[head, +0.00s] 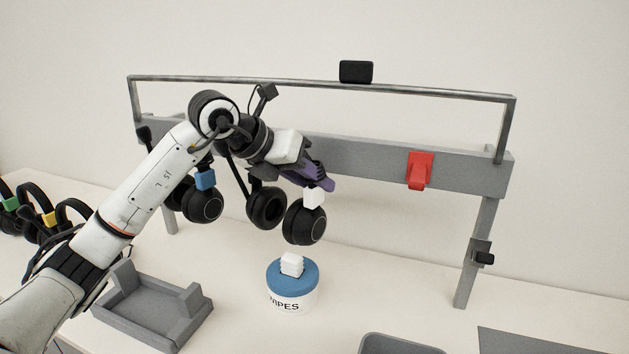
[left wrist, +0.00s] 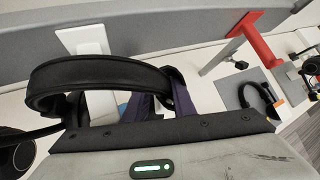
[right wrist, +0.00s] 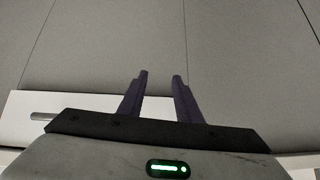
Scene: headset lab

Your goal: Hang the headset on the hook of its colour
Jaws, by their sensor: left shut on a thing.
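My left gripper (head: 318,180) is shut on a black headset with a white tag (head: 313,197) and holds it in front of the grey rail. Its ear cups (head: 305,225) hang below the fingers, and its headband (left wrist: 95,75) arches across the left wrist view. A white hook (left wrist: 82,40) on the rail shows just beyond the headband there; in the head view my arm hides it. The red hook (head: 420,168) is bare, to the right. A blue-tagged headset (head: 202,206) hangs at the left. My right gripper (right wrist: 160,78) is open and empty.
A wipes tub (head: 293,290) stands below the held headset. A grey tray (head: 150,312) sits at front left. Headsets with green and yellow tags (head: 47,219) stand at far left. An orange-tagged headset (left wrist: 265,100) lies at the right. A black box (head: 356,71) tops the frame.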

